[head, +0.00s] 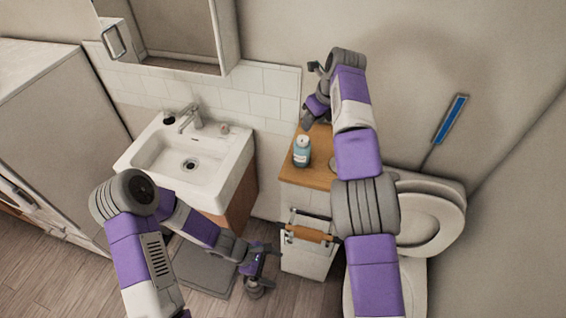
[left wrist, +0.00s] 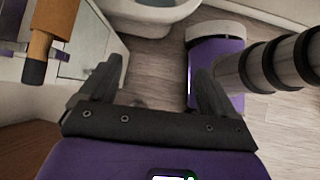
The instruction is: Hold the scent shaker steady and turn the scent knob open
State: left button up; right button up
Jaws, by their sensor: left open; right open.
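The scent shaker, seemingly the teal bottle with a white cap (head: 302,152), stands upright on the wooden top of a small cabinet (head: 306,176). The scent knob is too small to tell apart from the cap. My right gripper (head: 309,122) is open, just behind and above the bottle and apart from it; its fingers show only in part. My left gripper (head: 257,275) is open and empty, low in front of the cabinet. In the left wrist view its two fingers stand wide apart (left wrist: 160,92) over the floor. The bottle is not in that view.
A white sink (head: 212,168) with a faucet (head: 191,118) is to the left. A toilet (head: 430,222) is to the right. A wooden bar handle (head: 308,234) juts from the cabinet front and shows in the left wrist view (left wrist: 48,28). A grey mat (head: 203,268) lies below.

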pick_arm(q)
jog(key=w+r+n+t+h, duration=0.2)
jog(key=w+r+n+t, duration=0.3)
jog(key=w, duration=0.4)
jog(key=n+t+h, duration=0.3)
jog(key=n+t, duration=0.3)
jog(key=t, duration=0.1)
send_near(295, 156)
jog(key=x, duration=0.4)
jog(key=shift+w+d+f, duration=0.25)
jog(key=shift+d, duration=0.1)
jog(key=shift+w+d+r, duration=0.2)
jog(key=shift+w+r, duration=0.05)
jog(key=shift+m, duration=0.3)
jog(key=shift+x, duration=3.55)
